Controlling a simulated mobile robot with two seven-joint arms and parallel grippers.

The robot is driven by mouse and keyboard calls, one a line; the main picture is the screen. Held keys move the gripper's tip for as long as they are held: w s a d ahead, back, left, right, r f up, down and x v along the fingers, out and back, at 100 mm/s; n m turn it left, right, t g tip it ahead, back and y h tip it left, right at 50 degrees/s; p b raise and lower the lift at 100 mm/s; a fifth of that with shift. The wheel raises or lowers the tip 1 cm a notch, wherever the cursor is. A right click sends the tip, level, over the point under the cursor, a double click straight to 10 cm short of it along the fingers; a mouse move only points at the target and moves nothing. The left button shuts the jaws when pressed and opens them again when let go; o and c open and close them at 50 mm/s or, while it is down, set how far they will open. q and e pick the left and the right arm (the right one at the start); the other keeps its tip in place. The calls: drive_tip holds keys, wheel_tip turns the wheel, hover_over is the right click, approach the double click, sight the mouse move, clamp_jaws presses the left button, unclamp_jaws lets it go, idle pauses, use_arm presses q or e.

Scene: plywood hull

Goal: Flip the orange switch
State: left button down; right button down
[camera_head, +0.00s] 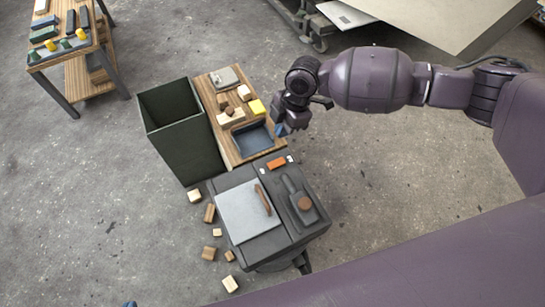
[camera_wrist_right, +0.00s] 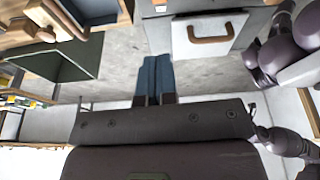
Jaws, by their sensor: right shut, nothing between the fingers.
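My right gripper (camera_head: 280,130) is above and behind the switch in the head view, near the blue tray, apart from the switch. Its blue fingers (camera_wrist_right: 153,80) are together and empty in the wrist view. I cannot make out the switch clearly in the wrist view. A small blue tip at the bottom edge of the head view looks like my left gripper (camera_head: 129,304); its jaws cannot be judged.
The machine has a light grey lid (camera_head: 245,212) with a brown handle and a dark lever with a round brown knob (camera_head: 305,203). A wooden bench (camera_head: 226,148) with blocks and a blue tray (camera_head: 254,139) adjoins it. A dark green bin (camera_head: 186,145) stands left. Wood blocks lie on the floor.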

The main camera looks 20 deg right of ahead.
sight(270, 165)
use_arm(q)
drive_tip(key=shift+w+r, duration=0.1)
use_arm(e)
drive_tip(key=shift+m, duration=0.4)
